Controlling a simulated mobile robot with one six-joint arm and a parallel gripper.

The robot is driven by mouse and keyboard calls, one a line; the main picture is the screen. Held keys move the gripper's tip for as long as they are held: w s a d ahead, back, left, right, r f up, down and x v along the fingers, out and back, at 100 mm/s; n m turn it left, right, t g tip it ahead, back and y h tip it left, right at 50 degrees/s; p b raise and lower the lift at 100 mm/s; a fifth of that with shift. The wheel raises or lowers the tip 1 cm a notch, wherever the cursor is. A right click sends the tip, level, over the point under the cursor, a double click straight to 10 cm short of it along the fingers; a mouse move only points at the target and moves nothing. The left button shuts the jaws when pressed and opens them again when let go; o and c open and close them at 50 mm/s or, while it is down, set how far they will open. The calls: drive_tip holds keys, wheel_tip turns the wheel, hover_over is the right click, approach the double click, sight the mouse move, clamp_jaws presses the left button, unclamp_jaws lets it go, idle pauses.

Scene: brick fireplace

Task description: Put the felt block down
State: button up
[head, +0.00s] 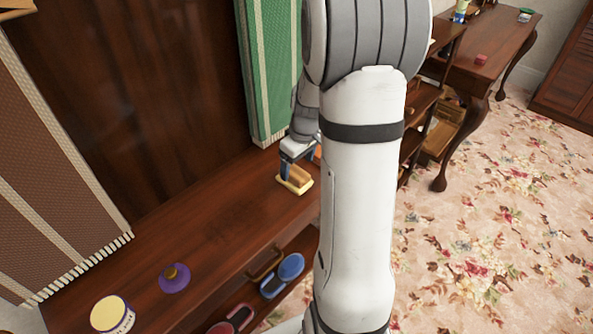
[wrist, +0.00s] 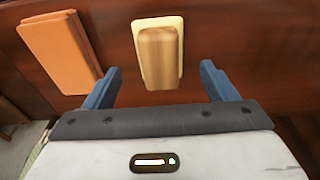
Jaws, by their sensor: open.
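The felt block (wrist: 177,28), a wooden grip on a pale yellow base, rests on the dark wooden cabinet top. In the head view the block (head: 297,187) sits below my gripper (head: 286,166), near the cabinet's front edge and left of my arm. In the wrist view my gripper (wrist: 160,72) is open, with a blue finger on each side of the block's near part and a visible gap on both sides. Nothing is held. My arm hides part of the cabinet top in the head view.
An orange block (wrist: 60,48) lies left of the felt block in the wrist view. A purple round item (head: 174,280) and a lidded tin (head: 112,314) stand farther left on the cabinet top (head: 215,235). Green cloth (head: 270,70) hangs behind. Bare wood lies between.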

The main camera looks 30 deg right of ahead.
sight(300, 175)
wheel_tip(300, 175, up, 6)
drive_tip(key=s+r, duration=0.1)
drive_tip(key=s+a+r+m, duration=0.2)
drive_tip(key=s+a, duration=0.5)
drive_tip(key=s, duration=0.1)
drive_tip(key=s+a+r+m, duration=0.2)
drive_tip(key=s+a+r, duration=0.1)
drive_tip(key=s+a, duration=0.4)
drive_tip(key=shift+s+a+h, duration=0.2)
drive_tip(key=shift+s+h, duration=0.1)
drive_tip(key=shift+s, duration=0.55)
drive_tip(key=shift+p, duration=0.3)
wheel_tip(300, 175, up, 8)
drive_tip(key=p, duration=0.7)
drive_tip(key=shift+s+t, duration=0.2)
drive_tip(key=shift+t, duration=0.2)
drive_tip(key=shift+f, duration=0.1)
